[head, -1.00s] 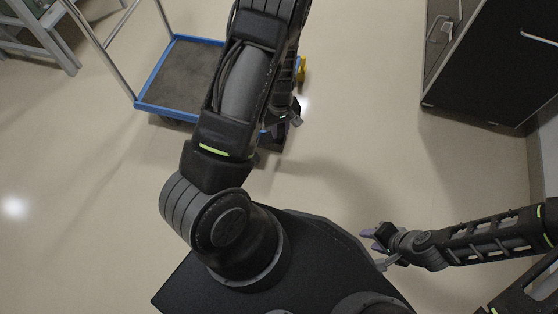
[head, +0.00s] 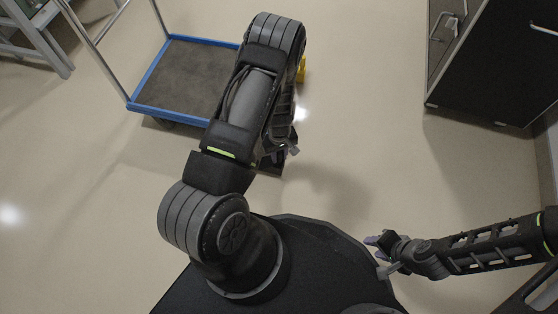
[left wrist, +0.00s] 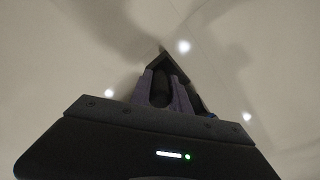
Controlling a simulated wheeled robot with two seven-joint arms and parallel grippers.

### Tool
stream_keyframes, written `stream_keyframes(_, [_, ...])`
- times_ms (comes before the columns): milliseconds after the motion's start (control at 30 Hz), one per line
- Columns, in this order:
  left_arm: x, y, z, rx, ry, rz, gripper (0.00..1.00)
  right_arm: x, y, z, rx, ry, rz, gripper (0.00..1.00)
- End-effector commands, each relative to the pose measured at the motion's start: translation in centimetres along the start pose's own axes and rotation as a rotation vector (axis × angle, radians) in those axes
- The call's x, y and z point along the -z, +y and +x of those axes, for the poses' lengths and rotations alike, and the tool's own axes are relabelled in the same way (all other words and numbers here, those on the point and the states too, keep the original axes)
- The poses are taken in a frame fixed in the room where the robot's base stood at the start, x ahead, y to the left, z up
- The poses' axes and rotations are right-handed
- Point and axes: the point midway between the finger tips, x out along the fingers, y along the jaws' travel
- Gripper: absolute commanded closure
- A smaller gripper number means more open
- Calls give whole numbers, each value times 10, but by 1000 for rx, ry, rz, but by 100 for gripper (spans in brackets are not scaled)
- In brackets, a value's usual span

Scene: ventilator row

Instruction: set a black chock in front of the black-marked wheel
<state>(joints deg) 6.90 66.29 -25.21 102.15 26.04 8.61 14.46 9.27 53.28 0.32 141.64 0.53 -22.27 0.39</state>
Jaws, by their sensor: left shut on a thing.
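My left gripper (head: 280,150) is partly hidden by its own arm, low over the floor right of the cart's near corner. It is shut on a black chock (head: 272,166), of which only a dark part shows below the fingers. In the left wrist view the chock (left wrist: 177,67) is a dark wedge shape between and beyond the purple-grey fingers (left wrist: 164,90). The blue-edged cart (head: 183,78) stands at upper left. My right gripper (head: 377,253) is open and empty at lower right.
A yellow object (head: 301,69) shows just right of my left arm, partly hidden. A black cabinet (head: 495,70) stands at upper right. A grey-framed stand (head: 38,40) is at upper left.

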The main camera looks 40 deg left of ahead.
Motion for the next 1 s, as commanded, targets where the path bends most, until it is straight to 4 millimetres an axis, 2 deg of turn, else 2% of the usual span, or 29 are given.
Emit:
stream_keyframes(333, [0,0,41,0,0,0,100,1,6,20,0,8,1,64])
stream_keyframes(733, [0,0,45,0,0,0,100,2,7,22,0,11,1,64])
stream_keyframes(767, [0,0,44,0,0,0,76,2,6,21,0,11,1,64])
stream_keyframes(1000, [0,0,44,0,0,0,56,2,6,20,0,11,1,64])
